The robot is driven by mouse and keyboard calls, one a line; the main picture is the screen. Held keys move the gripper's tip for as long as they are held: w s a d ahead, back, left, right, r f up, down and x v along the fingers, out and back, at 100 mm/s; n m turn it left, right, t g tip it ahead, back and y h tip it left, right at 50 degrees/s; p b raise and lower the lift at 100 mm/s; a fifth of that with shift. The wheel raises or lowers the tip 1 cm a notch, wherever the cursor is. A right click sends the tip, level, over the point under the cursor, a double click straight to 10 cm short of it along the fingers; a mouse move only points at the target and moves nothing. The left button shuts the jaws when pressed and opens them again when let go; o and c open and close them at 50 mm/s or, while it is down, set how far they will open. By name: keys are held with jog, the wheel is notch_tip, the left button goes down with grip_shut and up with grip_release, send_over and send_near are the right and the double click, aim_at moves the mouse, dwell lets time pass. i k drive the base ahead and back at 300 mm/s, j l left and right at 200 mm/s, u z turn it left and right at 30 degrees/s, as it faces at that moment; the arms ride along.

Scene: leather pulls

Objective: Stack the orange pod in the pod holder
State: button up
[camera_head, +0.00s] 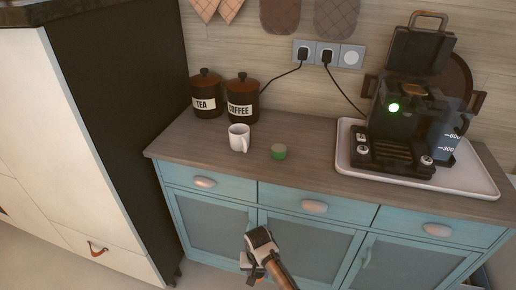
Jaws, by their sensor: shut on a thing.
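My gripper (252,270) is low in the head view, in front of the blue cabinet doors and below the counter top. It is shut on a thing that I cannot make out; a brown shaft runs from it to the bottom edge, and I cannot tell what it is. No orange pod shows clearly. A small green pod (278,153) with a pale top sits on the counter. The black coffee machine (398,115) has a green light, and a brownish round part (412,90) shows at its top. I cannot tell whether this is the pod holder.
A white mug (239,138) stands left of the green pod. The tea (206,95) and coffee (241,100) canisters stand behind. The machine stands on a white tray (478,188). The counter front (232,168) is clear. A tall dark cabinet side (125,130) rises at left.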

aim_at(411, 95)
jog(key=z, duration=5.65)
jog(key=j+z, duration=0.15)
jog(key=j, duration=0.2)
jog(key=k+j+z, duration=0.2)
jog(key=k+j, duration=0.1)
jog(key=j, duration=0.4)
jog(key=k+j, duration=0.15)
jog(key=j, duration=0.3)
